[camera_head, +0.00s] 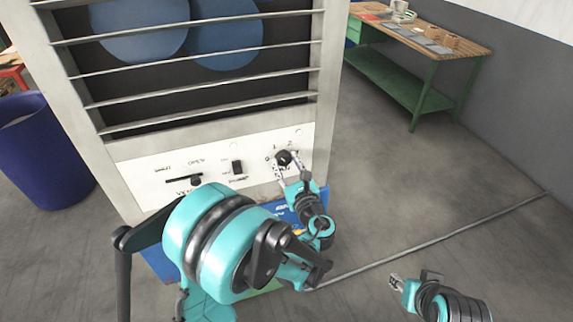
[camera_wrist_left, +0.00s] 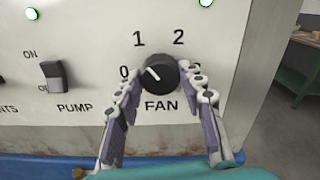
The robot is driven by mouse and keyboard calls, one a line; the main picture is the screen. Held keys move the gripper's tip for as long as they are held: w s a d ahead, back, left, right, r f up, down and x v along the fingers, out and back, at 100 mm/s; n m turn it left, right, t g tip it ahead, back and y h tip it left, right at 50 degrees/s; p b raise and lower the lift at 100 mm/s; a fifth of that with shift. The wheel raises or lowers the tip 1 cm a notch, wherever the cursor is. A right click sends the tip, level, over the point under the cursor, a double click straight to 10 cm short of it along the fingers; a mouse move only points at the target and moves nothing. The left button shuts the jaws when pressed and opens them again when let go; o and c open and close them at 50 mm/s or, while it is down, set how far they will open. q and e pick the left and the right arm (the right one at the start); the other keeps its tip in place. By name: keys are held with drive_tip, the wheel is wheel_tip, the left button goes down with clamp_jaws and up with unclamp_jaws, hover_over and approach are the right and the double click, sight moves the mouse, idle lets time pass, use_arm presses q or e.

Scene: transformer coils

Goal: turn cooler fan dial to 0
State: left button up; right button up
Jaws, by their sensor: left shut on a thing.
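The black fan dial (camera_head: 284,157) is on the white front panel of the cooler. In the left wrist view the dial (camera_wrist_left: 159,75) has a white pointer mark aimed up and left, between 0 and 1 and closer to 0. My left gripper (camera_head: 287,164) is shut on the dial, with one finger on each side of it. The fingers partly cover the knob's sides and the label to its right. My right gripper (camera_head: 396,282) is at the lower right, away from the panel, with nothing seen in it; its finger gap is too small to judge.
A black pump switch (camera_wrist_left: 53,76) is left of the dial, and a slider (camera_head: 184,181) is farther left. A blue bin (camera_head: 45,150) stands left of the cooler. A green workbench (camera_head: 400,75) with items is at the back right.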

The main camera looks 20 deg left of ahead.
use_arm(q)
drive_tip(key=n+b, duration=0.1)
drive_tip(key=n, duration=0.4)
drive_tip(key=shift+f, duration=0.1)
drive_tip(key=n+b, duration=0.1)
drive_tip(key=n, duration=0.4)
drive_tip(key=shift+n, duration=0.4)
drive_tip(key=o, duration=1.2)
drive_tip(key=shift+c, duration=0.2)
drive_tip(key=v, duration=1.2)
drive_tip(key=shift+a, duration=0.1)
